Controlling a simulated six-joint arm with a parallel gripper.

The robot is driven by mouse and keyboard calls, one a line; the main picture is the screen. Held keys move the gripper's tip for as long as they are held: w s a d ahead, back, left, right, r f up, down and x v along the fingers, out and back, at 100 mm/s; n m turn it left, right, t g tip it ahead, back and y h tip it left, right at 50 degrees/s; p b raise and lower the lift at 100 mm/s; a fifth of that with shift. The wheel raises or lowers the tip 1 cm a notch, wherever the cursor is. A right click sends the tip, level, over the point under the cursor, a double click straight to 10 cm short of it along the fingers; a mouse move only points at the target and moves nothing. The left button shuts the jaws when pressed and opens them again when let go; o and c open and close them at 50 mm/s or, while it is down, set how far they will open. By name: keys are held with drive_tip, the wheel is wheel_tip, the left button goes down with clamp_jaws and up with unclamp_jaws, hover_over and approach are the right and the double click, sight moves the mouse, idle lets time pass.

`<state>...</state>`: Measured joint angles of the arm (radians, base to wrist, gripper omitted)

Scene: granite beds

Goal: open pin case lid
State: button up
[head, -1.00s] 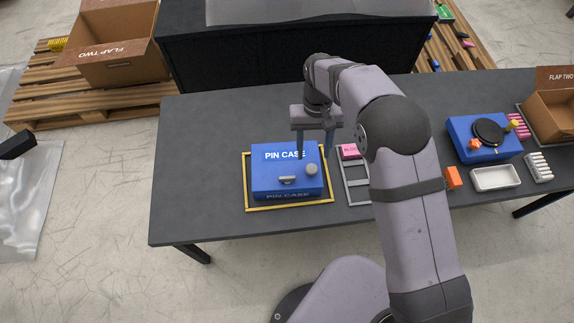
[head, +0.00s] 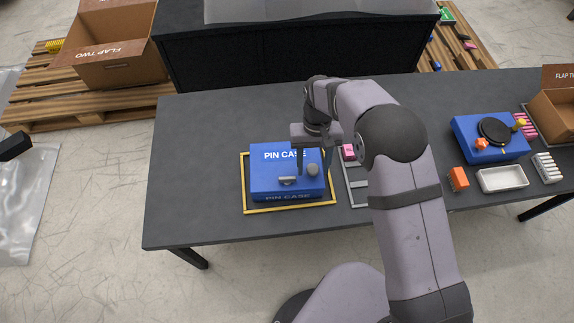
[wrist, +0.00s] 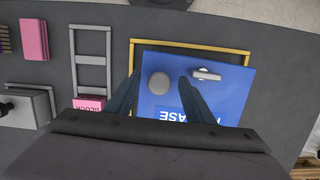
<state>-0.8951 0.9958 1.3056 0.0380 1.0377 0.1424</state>
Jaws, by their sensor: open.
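The blue pin case (head: 262,184) sits on the dark table with its lid down. It also shows in the wrist view (wrist: 225,98). A round grey knob (head: 313,169) and a small grey bar handle (head: 286,181) are on its top, with white lettering behind them. My gripper (head: 314,172) points down over the right part of the lid. In the wrist view, its open fingers (wrist: 159,78) appear on either side of the round knob (wrist: 158,84), with the bar handle (wrist: 207,74) outside them. I cannot tell whether they touch the knob or lid.
A yellow frame (head: 245,196) surrounds the case on the table. A grey divided rack (head: 358,190) with a pink block (head: 348,151) lies close right. Farther right are a blue box with a black disc (head: 466,137), a white tray (head: 502,179) and an orange block (head: 458,179). The table's left side is clear.

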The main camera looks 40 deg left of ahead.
drive_tip(key=shift+r, duration=0.2)
drive_tip(key=shift+w+a+r+p, duration=0.1)
drive_tip(key=shift+w+r+p, duration=0.05)
drive_tip(key=shift+r+p, duration=0.55)
drive_tip(key=shift+w+a+r+p, duration=0.15)
drive_tip(key=shift+r+p, duration=0.3)
drive_tip(key=shift+r, duration=0.4)
drive_tip(key=shift+w+a+r+p, duration=0.1)
drive_tip(key=shift+r+p, duration=0.5)
drive_tip(key=shift+r, duration=0.15)
